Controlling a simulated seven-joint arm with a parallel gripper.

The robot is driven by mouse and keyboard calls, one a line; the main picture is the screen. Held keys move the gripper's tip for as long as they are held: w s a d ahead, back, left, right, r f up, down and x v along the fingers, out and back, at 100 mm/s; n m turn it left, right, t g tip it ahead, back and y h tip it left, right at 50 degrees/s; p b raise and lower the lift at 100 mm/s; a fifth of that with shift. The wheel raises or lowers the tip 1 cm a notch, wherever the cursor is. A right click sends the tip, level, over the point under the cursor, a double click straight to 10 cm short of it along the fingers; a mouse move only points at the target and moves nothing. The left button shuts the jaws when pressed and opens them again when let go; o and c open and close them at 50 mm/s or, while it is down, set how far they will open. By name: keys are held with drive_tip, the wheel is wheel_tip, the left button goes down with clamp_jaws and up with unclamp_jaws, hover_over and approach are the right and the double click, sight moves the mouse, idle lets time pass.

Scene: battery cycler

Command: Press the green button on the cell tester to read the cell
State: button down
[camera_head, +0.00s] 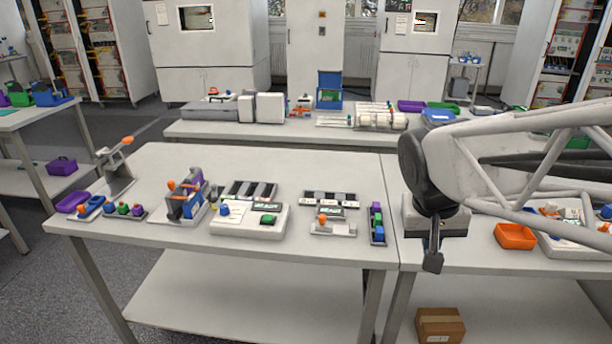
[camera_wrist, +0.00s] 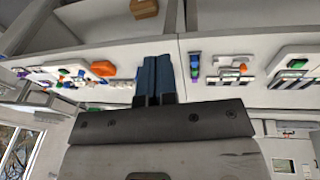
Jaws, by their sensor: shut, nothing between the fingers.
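My gripper (camera_head: 433,262) hangs over the table's front edge, right of the devices, with its fingers together and nothing between them. The wrist view shows its closed blue fingers (camera_wrist: 155,62). A white box-shaped device (camera_head: 248,228) sits left of my gripper in the head view, well apart from it. It has a blue knob on its left and a small green part (camera_head: 268,219) on its right, which looks like the green button. I cannot read labels to confirm that this is the cell tester.
A smaller device with an orange knob (camera_head: 322,218) and a narrow tray of coloured pieces (camera_head: 377,225) lie between the white device and my gripper. A blue-and-grey fixture (camera_head: 186,200) stands left of the white device. An orange bin (camera_head: 515,236) is at right.

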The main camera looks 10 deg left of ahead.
drive_tip(key=w+a+h, duration=0.2)
drive_tip(key=w+a, duration=0.4)
drive_tip(key=w, duration=0.5)
drive_tip(key=t+h, duration=0.3)
drive_tip(key=t, duration=0.1)
hover_over(266, 216)
wheel_tip(266, 216, down, 10)
drive_tip(key=shift+r, duration=0.15)
drive_tip(key=shift+f, duration=4.4)
